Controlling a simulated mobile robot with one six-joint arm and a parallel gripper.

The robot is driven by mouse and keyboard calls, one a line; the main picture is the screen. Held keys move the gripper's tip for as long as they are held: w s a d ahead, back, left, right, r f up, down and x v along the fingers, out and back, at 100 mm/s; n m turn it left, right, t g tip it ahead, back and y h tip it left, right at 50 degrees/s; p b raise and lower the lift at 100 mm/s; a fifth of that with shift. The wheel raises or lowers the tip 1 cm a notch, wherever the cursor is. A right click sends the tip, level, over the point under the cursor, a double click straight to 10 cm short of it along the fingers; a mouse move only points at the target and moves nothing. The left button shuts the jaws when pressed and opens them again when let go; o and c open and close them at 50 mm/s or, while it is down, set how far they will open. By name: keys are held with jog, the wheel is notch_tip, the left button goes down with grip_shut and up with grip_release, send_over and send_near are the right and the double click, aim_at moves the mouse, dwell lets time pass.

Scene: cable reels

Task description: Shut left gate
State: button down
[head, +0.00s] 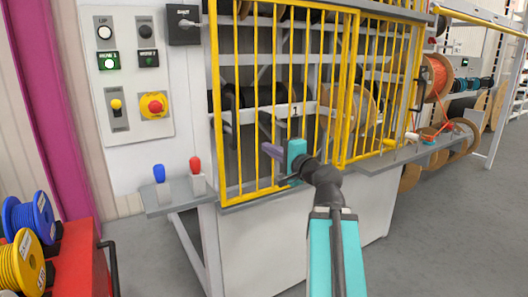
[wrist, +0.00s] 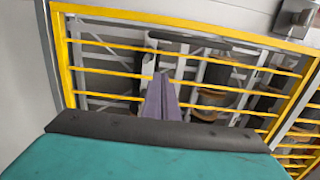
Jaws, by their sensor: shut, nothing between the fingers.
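The left gate (head: 250,60) is a yellow frame with upright bars across the front of the reel rack. It looks roughly in line with the rack front, but I cannot tell whether it is fully shut. In the wrist view its frame (wrist: 62,60) fills the middle, with the bars running across. My gripper (head: 265,148), with purple fingers and a teal body, is in front of the gate's lower half. Its fingers are shut and empty, pointing at the bars in the wrist view (wrist: 158,82). I cannot tell whether the tips touch a bar.
A second yellow gate (head: 352,80) stands to the right. A ledge holds a blue lever (head: 159,173) and a red lever (head: 195,164). A control panel (head: 125,75) is at left. A red cart (head: 75,262) with blue and yellow reels stands lower left.

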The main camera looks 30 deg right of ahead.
jog(key=shift+s+b, duration=1.05)
jog(key=shift+b, duration=0.6)
